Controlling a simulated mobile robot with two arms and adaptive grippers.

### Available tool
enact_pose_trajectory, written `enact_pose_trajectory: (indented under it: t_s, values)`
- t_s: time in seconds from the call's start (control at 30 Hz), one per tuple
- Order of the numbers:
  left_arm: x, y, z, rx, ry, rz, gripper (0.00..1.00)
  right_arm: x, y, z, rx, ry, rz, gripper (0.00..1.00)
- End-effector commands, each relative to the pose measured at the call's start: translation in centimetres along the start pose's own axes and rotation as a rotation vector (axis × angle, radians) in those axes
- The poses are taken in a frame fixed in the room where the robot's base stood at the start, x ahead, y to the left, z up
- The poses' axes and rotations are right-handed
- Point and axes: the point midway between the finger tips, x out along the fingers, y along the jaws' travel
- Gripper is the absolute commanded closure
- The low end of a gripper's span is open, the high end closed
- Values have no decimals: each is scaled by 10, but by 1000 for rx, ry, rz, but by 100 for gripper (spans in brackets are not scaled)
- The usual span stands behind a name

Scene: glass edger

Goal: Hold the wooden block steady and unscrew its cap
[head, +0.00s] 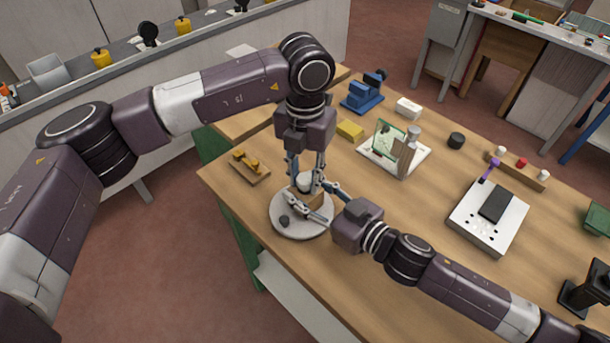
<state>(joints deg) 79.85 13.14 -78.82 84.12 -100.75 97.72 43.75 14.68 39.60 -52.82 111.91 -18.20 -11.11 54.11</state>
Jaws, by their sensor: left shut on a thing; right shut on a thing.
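The small wooden block (311,200) stands on a round pale plate (283,228) near the left end of the workbench. A white cap (305,179) sits on top of the block. My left gripper (305,181) points straight down from above, with its fingers on both sides of the cap, shut on it. My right gripper (311,200) reaches in from the right at block height, with one finger behind and one in front of the block, shut on it. The fingers partly hide the block and the cap, so the contact is only partly visible.
A dark knob (285,221) is on the plate's front left. A wooden holder with yellow pieces (247,164) lies to the left. A white box (488,219) is right.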

Motion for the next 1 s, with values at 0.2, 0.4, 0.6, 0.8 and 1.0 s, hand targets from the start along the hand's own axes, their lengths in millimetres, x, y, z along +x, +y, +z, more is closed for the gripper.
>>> enact_pose_trajectory:
  t_s: [0.2, 0.4, 0.6, 0.8, 1.0]
  values:
    - [1, 0, -1, 3, 5, 0, 100, 0, 2, 0, -2, -1, 4, 100]
    - [-2, 0, -1, 3, 3, 0, 100, 0, 2, 0, -1, -1, 3, 100]
    - [-9, 0, -1, 3, 2, 0, 100, 0, 1, 0, -1, -1, 3, 100]
    - [-16, 0, 0, 2, 0, 0, 100, 0, 0, 0, -1, -1, 1, 100]
    - [-22, 0, 0, 2, -1, 0, 100, 0, 0, 0, 0, 0, -1, 100]
